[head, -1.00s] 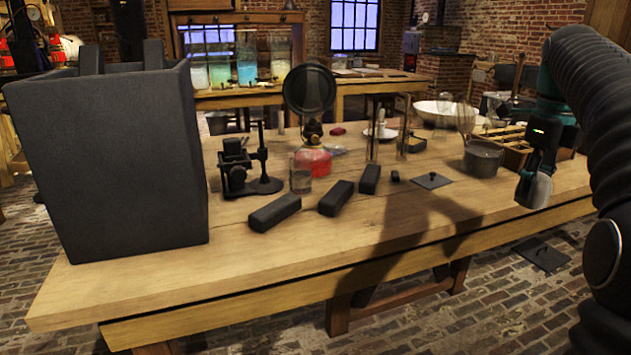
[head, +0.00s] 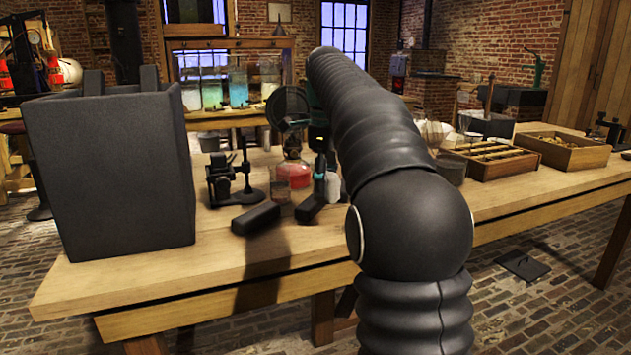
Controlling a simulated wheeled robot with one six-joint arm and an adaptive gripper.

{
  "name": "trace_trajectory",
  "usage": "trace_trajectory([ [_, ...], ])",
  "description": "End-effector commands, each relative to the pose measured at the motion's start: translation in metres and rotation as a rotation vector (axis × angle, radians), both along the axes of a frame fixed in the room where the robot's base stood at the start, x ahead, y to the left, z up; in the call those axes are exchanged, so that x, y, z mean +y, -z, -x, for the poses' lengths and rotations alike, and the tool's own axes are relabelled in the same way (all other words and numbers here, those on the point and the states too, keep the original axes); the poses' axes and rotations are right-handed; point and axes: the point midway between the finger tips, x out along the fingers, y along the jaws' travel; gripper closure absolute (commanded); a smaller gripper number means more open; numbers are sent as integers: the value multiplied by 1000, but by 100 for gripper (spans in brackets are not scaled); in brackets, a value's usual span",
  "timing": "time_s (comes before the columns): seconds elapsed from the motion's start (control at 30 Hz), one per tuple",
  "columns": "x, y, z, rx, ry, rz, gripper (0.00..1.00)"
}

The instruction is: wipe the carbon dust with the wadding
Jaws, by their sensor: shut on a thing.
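My gripper (head: 322,172) hangs over the middle of the wooden table, partly hidden behind my own arm. It is shut on a pale grey-white piece of wadding (head: 332,187), which shows below the jaws. The wadding appears close above the table, near a dark block (head: 310,208); I cannot tell whether it touches anything. I cannot make out carbon dust on the visible tabletop; my arm hides part of it.
A big dark box (head: 108,170) fills the table's left end. A black instrument (head: 222,180), a red lamp (head: 292,172) and another dark block (head: 255,217) stand near the gripper. Wooden trays (head: 563,150) sit at right. The table's front left (head: 200,275) is bare.

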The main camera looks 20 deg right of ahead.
Motion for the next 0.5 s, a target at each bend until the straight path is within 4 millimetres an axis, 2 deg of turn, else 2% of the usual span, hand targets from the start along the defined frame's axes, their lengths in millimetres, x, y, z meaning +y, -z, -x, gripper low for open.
trace_trajectory([
  [0.5,1,43,0,1,-1,0,90],
])
